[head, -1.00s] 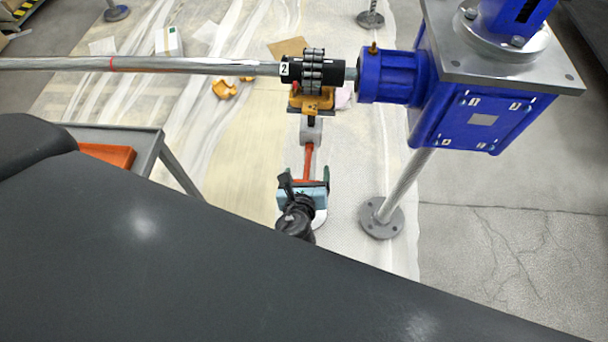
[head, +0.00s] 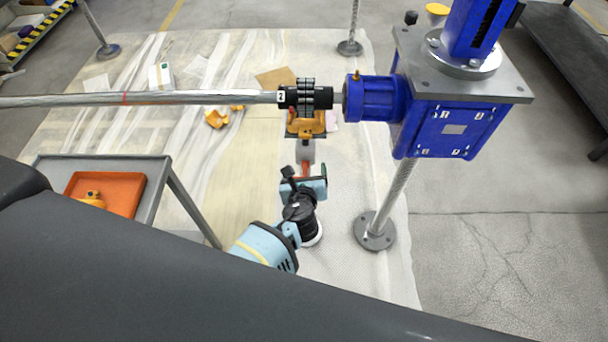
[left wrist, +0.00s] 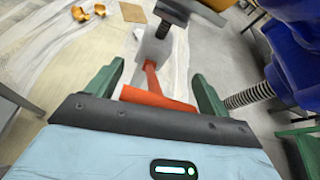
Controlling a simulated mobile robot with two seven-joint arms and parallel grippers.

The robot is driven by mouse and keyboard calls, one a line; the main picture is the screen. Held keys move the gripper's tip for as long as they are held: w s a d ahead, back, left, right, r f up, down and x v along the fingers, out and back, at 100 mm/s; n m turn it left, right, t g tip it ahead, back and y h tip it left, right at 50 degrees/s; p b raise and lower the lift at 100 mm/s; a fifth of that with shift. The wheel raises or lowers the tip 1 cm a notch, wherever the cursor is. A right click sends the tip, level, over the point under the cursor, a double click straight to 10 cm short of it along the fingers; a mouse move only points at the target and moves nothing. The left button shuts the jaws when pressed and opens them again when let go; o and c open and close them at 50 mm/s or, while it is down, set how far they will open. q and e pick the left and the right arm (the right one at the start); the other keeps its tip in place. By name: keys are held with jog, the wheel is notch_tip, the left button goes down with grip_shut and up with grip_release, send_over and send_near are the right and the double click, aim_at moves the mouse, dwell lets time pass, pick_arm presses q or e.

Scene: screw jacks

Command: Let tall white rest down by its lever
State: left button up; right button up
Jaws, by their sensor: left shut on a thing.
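The white rest (head: 305,151) stands under the shaft's black coupling, with a yellow-orange top (head: 305,124). Its pale body also shows in the left wrist view (left wrist: 154,48), with a dark screw rising from it. A red-orange lever (head: 305,169) runs from the body toward me. My left gripper (head: 305,186) is at the lever's near end. In the left wrist view, the lever's crossbar (left wrist: 155,98) lies between its green fingers, and the gripper is shut on it. The exact finger contact is partly hidden. My right gripper is not in view.
A long steel shaft (head: 190,98) runs through the black coupling (head: 305,97) to a blue gearbox (head: 450,128) on a flanged post (head: 375,230). An orange tray (head: 108,194) sits on a grey cart at left. Yellow-orange pieces (head: 217,118) lie on the sheeted floor.

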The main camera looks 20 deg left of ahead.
pick_arm(q)
jog(key=shift+r, duration=0.1)
dwell(0.5)
jog(key=o, duration=1.3)
jog(key=shift+f, duration=0.2)
